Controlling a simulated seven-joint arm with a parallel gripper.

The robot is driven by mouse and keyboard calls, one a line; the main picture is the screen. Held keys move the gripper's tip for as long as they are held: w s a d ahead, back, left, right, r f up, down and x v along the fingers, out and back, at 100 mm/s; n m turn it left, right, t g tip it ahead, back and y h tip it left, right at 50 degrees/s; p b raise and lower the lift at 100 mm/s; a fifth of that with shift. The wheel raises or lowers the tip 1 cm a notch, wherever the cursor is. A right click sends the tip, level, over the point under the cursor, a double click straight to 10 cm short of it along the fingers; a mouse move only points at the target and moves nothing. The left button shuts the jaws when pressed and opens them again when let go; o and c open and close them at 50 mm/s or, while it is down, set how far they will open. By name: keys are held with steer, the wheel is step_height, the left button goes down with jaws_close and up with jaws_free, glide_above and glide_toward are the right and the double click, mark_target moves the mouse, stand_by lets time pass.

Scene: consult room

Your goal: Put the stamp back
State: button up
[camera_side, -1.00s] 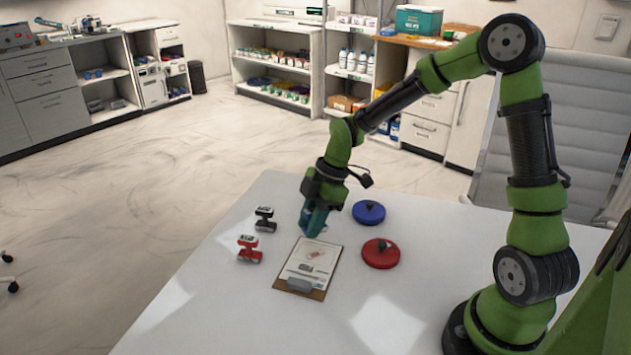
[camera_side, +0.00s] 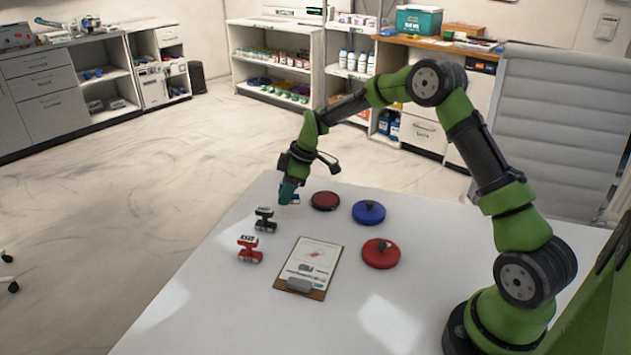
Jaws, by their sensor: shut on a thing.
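My gripper (camera_side: 288,191), with teal fingers, is at the far left part of the white table (camera_side: 215,300). It is shut on a blue stamp (camera_side: 295,198), mostly hidden by the fingers. I cannot tell whether the stamp touches the table. A black stamp (camera_side: 265,219) stands on the table nearer the camera, and a red stamp (camera_side: 250,249) stands in front of that one. The held stamp is roughly in line behind these two.
A clipboard (camera_side: 321,253) with a marked paper lies mid-table. A dark-rimmed round pad (camera_side: 325,201) with a dull red top is right of my gripper. A blue round lidded piece (camera_side: 369,214) and a red one (camera_side: 381,256) lie further right. The front table is clear.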

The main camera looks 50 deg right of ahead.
mark_target(276, 210)
steer(key=shift+w+d+f, duration=0.1)
steer(key=shift+w, duration=1.15)
steer(key=shift+f, duration=1.75)
steer(key=shift+f, duration=0.1)
steer(key=o, duration=0.8)
steer(key=shift+o, duration=0.2)
